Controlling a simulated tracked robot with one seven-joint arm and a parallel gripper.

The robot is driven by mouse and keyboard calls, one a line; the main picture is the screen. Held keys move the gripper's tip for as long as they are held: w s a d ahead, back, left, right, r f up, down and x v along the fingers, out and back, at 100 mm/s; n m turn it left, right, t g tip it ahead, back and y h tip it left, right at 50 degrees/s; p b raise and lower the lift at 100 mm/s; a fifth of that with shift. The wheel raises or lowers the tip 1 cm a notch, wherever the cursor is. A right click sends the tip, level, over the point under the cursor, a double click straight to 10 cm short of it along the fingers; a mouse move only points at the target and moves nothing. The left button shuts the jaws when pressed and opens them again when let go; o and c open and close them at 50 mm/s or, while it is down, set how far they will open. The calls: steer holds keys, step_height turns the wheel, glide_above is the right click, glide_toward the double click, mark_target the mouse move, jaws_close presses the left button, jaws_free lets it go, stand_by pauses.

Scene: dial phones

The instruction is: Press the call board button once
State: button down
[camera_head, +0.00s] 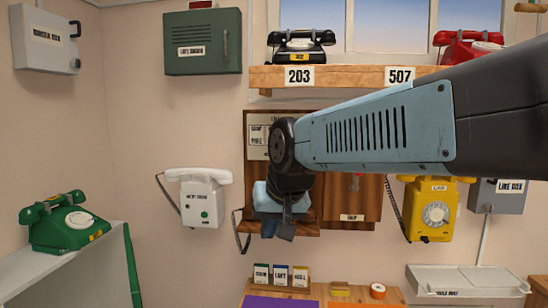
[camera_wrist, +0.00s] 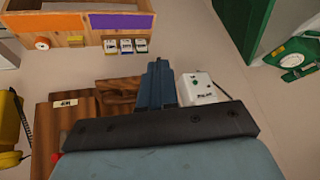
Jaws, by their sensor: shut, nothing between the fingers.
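A dark wooden wall board (camera_head: 368,202) hangs behind my arm, with a paper sheet (camera_head: 257,142) at its upper left and a small label at its lower right. I cannot tell for sure whether it is the call board. A small red part shows on its right side. No button is clearly seen on it; my arm hides its middle. My gripper (camera_head: 278,230) is in front of the board's lower left, pointing down, shut and empty. In the wrist view, its fingers (camera_wrist: 160,82) show between the board (camera_wrist: 120,95) and a white wall phone (camera_wrist: 197,86).
The white wall phone (camera_head: 202,197), with a green button, hangs left of my gripper. A yellow phone (camera_head: 433,210) hangs right. A shelf (camera_head: 345,77) above holds black and red phones. A wooden desk (camera_head: 320,290) stands below. A green phone (camera_head: 70,222) sits far left.

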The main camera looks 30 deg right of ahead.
steer(key=w+d+r+m+t+h, duration=0.1)
steer(key=w+d+r+m, duration=0.2)
steer(key=w+d+m, duration=0.4)
steer(key=w+d+r+m+t+h, duration=0.1)
steer(key=w+d+r+m, duration=0.3)
steer(key=w, duration=1.3)
steer(key=d+m+t, duration=0.1)
steer(key=d+m, duration=0.3)
steer(key=d, duration=0.2)
steer(key=shift+w+r, duration=0.15)
steer(key=shift+r, duration=0.15)
steer(key=shift+w+d, duration=0.1)
steer(key=w+d, duration=0.4)
steer(key=w, duration=0.3)
steer(key=shift+d, duration=0.4)
steer(key=shift+w+d, duration=0.1)
steer(key=shift+w, duration=0.1)
steer(key=shift+w+d, duration=0.1)
steer(key=shift+w, duration=0.15)
